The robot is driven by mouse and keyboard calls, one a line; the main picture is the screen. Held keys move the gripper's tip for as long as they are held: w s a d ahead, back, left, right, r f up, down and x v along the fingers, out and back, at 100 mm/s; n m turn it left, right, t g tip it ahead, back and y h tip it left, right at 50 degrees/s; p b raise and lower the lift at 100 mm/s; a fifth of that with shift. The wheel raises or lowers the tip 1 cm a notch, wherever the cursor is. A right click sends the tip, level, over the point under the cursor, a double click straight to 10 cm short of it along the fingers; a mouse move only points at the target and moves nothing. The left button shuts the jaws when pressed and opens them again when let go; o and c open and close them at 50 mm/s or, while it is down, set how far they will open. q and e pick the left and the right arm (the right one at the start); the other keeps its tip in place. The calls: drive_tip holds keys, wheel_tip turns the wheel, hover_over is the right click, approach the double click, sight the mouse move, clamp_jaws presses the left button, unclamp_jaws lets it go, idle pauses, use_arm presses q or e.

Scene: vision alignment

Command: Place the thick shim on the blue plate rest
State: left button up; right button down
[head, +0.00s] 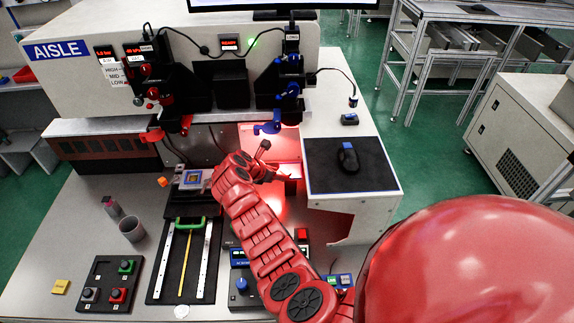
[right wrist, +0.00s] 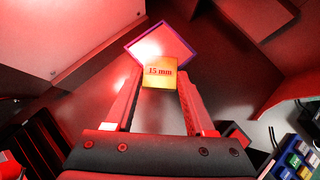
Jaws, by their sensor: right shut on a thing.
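My right gripper (head: 268,168) reaches into the red-lit bay under the machine in the head view. In the right wrist view the right gripper (right wrist: 160,82) is shut on a yellow block marked "15 mm" (right wrist: 160,73), the thick shim. A pale plate with a blue-purple border (right wrist: 157,43), which looks like the blue plate rest, lies just beyond the shim. The shim overlaps its near corner in the picture; I cannot tell whether they touch. My left gripper is not in view.
A small yellow piece (head: 61,286) lies at the table's front left, near a button box (head: 108,284). A rail fixture (head: 186,262) and a grey cup (head: 131,229) stand left of my arm. A black pad with a mouse (head: 347,158) is on the raised cabinet right of the bay.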

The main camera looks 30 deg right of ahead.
drive_tip(key=shift+w+d, duration=0.25)
drive_tip(key=shift+d, duration=0.85)
drive_tip(key=shift+w+d, duration=0.25)
drive_tip(key=shift+d, duration=0.8)
drive_tip(key=shift+f+p, duration=0.15)
drive_tip(key=shift+p, duration=0.2)
drive_tip(key=shift+f, duration=0.15)
drive_tip(key=shift+c, duration=1.3)
unclamp_jaws()
drive_tip(key=shift+f, duration=0.15)
